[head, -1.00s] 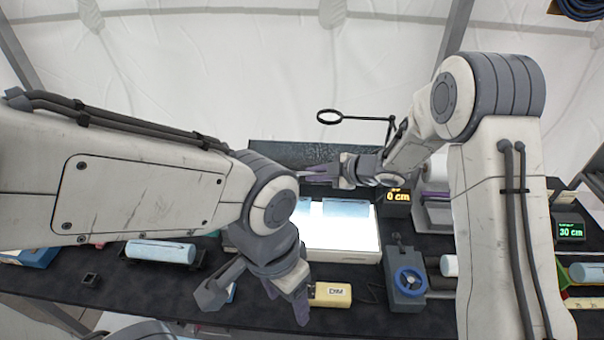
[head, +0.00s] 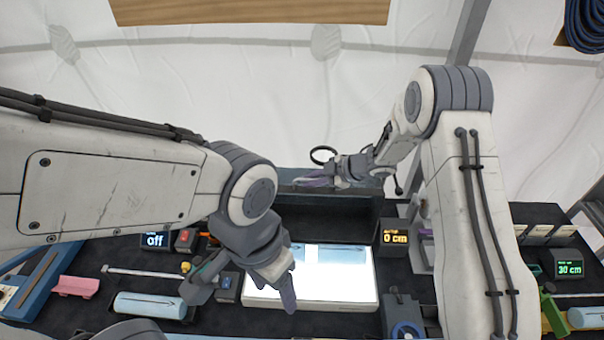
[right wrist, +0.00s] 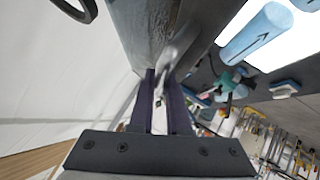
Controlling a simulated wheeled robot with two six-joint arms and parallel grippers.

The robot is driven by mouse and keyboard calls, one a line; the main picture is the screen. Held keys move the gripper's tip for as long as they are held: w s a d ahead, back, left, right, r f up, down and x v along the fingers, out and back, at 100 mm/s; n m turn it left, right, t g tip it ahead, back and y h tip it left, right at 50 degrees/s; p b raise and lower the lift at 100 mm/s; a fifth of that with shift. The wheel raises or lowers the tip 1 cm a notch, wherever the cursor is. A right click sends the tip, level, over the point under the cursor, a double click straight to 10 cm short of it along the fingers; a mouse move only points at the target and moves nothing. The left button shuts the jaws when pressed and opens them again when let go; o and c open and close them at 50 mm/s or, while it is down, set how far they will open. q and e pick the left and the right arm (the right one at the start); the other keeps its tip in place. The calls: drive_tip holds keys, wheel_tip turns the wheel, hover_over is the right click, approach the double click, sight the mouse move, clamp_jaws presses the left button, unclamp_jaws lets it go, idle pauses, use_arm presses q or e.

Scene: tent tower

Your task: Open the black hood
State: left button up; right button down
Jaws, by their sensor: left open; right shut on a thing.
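The black hood (head: 326,214) stands behind a bright white panel (head: 320,290) in the head view. Its dark inner face and greyish top edge show. My right gripper (head: 312,180) is at that top edge. In the right wrist view my right gripper (right wrist: 161,92) is shut on a grey, handle-like part at the hood's dark panel (right wrist: 148,25); the exact contact is partly hidden. My left gripper (head: 242,292) is open and empty, in front of the hood and over the left edge of the white panel.
Light-blue pieces (head: 343,254) lie on the panel. A blue cylinder (head: 150,305) lies at the left. A "0 cm" display (head: 395,238) stands right of the hood, and an "off" display (head: 155,240) left. A tent wall (head: 250,90) rises behind.

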drive_tip(key=shift+w+d+f, duration=0.1)
drive_tip(key=shift+w+d, duration=0.1)
drive_tip(key=shift+w, duration=0.05)
drive_tip(key=shift+a, duration=0.1)
drive_tip(key=c, duration=1.2)
unclamp_jaws()
drive_tip(key=shift+o, duration=0.2)
drive_tip(key=shift+s, duration=0.1)
drive_tip(key=shift+d, duration=0.2)
drive_tip(key=b+v, duration=0.3)
drive_tip(key=v, duration=0.7)
drive_tip(key=shift+r, duration=0.25)
